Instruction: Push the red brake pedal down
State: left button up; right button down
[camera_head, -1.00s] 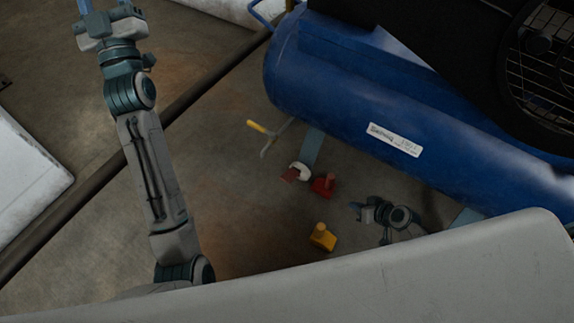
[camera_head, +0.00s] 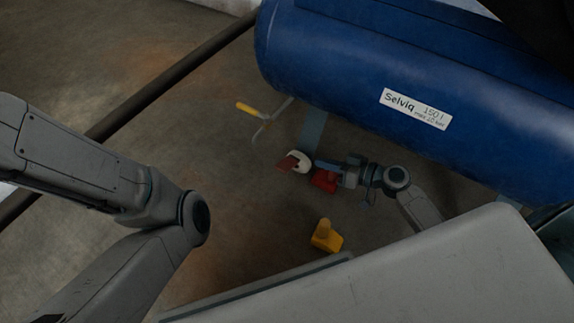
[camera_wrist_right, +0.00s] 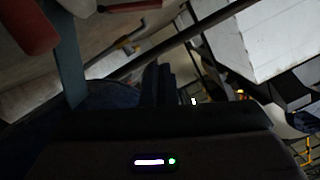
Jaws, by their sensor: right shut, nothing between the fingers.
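Two red things stand close together on the floor under the blue tank in the head view. One is a dark red plate (camera_head: 286,163) against a small white rounded part (camera_head: 301,157). The other is a brighter red block (camera_head: 324,181) just right of it. I cannot tell for sure which is the brake pedal. My right gripper (camera_head: 325,165) is shut and empty, its tips over or beside the red block; contact cannot be told. In the right wrist view the red block (camera_wrist_right: 30,25) is at the top left, with the white part (camera_wrist_right: 80,6) beside it. My left gripper is out of view.
The blue tank (camera_head: 350,90) hangs over the far side, with a grey-blue strut (camera_head: 312,130) beneath it. A yellow-handled lever (camera_head: 250,108) stands to the left. A yellow block (camera_head: 325,237) sits nearer on the floor. A dark pipe (camera_head: 170,82) crosses at left.

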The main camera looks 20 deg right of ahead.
dwell(0.3)
jog(key=b, duration=0.3)
send_over(287, 164)
jog(key=s+d, duration=0.2)
notch_tip(287, 164, down, 2)
jog(key=shift+s+a+f+b, duration=0.2)
jog(key=shift+a+f+b, duration=0.2)
jog(key=shift+f, duration=0.25)
jog(key=shift+s+a+f+b, duration=0.15)
jog(key=shift+a+f+b, duration=0.15)
jog(key=shift+f, duration=0.3)
jog(key=shift+s+a+f+b, duration=0.2)
jog(key=shift+a+f+b, duration=0.1)
jog(key=shift+f+b, duration=0.25)
jog(key=shift+f, duration=0.15)
